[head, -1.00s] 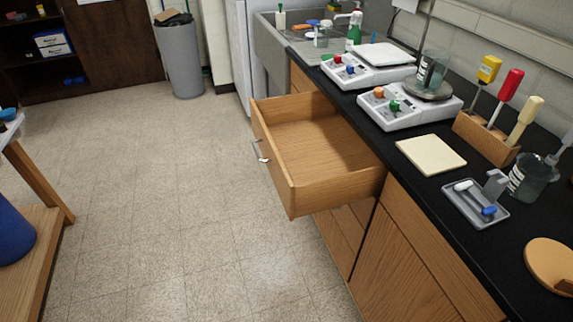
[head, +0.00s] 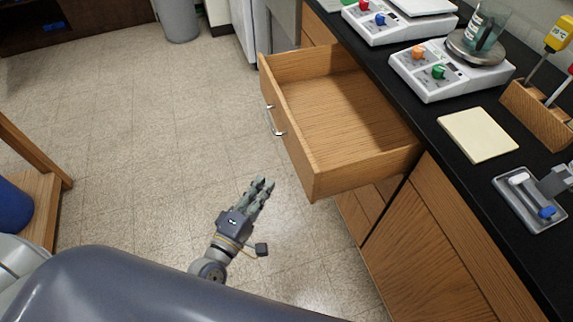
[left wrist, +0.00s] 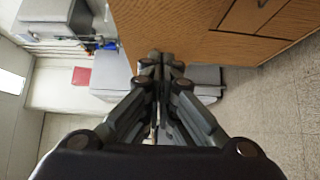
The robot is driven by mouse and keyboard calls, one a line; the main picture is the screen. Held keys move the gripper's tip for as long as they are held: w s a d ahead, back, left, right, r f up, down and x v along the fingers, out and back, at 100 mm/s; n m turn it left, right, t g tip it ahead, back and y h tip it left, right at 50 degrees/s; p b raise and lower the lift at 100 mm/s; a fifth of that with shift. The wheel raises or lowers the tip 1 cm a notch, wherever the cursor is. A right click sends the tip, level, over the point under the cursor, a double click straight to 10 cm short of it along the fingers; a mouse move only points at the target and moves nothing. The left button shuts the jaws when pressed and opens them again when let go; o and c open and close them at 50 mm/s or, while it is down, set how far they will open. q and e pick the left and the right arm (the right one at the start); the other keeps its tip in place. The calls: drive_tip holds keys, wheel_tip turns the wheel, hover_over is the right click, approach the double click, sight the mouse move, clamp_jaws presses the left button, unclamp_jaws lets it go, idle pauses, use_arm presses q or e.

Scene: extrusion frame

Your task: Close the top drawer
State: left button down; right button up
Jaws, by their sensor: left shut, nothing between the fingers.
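The top drawer (head: 340,112) is pulled far out of the wooden cabinet (head: 435,240) under the black counter. It looks empty. Its metal handle (head: 276,121) is on the front panel, which faces left. My left gripper (head: 264,184) is shut and empty, in front of and below the drawer's near corner, with a gap of floor showing between them in the head view. In the left wrist view, the closed fingers (left wrist: 160,62) point toward wooden furniture (left wrist: 195,25); I cannot tell whether they touch it. My right gripper is not in view.
The counter (head: 450,150) holds hotplates (head: 450,68), a yellow pad (head: 477,134), a grey tray (head: 530,200) and a wooden tool block (head: 540,112). A wooden table (head: 35,160) stands at the left. The floor (head: 150,130) between is clear.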

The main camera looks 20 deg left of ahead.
use_arm(q)
drive_tip(key=w+d, duration=0.1)
drive_tip(key=w, duration=0.1)
drive_tip(key=w+d+p, duration=0.1)
drive_tip(key=w, duration=0.1)
drive_tip(key=w+d, duration=0.2)
drive_tip(key=w, duration=0.1)
drive_tip(key=shift+w+d+p, duration=0.1)
drive_tip(key=shift+p, duration=0.2)
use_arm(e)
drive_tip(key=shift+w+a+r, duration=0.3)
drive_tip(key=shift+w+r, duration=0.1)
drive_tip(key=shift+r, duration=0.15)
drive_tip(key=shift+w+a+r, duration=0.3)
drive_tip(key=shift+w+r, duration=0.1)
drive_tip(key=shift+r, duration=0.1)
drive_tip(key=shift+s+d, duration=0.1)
